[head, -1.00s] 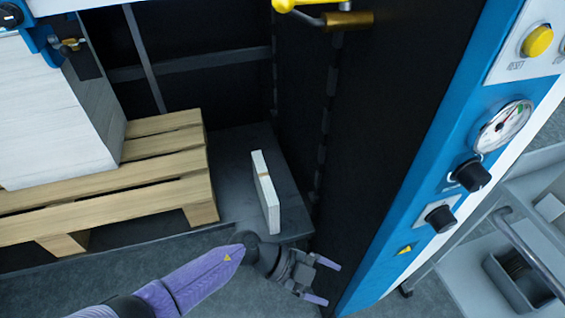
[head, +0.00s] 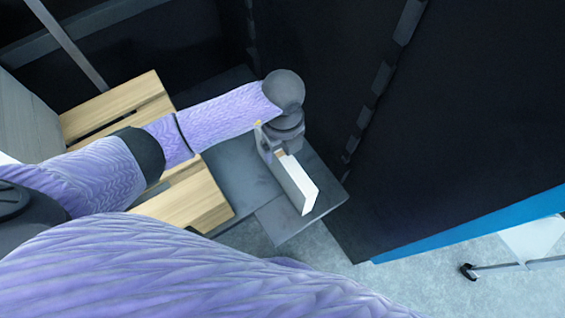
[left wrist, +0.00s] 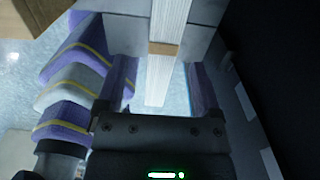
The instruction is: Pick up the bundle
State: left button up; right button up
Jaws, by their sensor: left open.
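The bundle (head: 301,187) is a thin white stack standing on edge on a dark grey platform (head: 232,175), with a brown band around it. My left gripper (head: 277,146) is over the bundle's far part in the head view and hides some of it. In the left wrist view the bundle (left wrist: 158,78) runs between the two open fingers of the left gripper (left wrist: 163,90). A gap shows on both sides, wider on the right. The brown band (left wrist: 164,48) lies just beyond the fingers. My right gripper is not in view.
A wooden pallet (head: 203,203) is left of the platform, with a tall pale stack (head: 25,125) on it. A dark machine wall (head: 440,130) rises close on the right. Bare floor (head: 400,275) shows in front.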

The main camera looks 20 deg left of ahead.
aim_at(284, 155)
pick_arm(q)
notch_tip(284, 155, down, 7)
jog(key=b, duration=0.3)
jog(key=shift+w+d+r+b, duration=0.1)
jog(key=shift+b, duration=0.3)
jog(key=shift+r, duration=0.2)
jog(key=shift+c, duration=0.7)
jog(key=c, duration=1)
grip_shut()
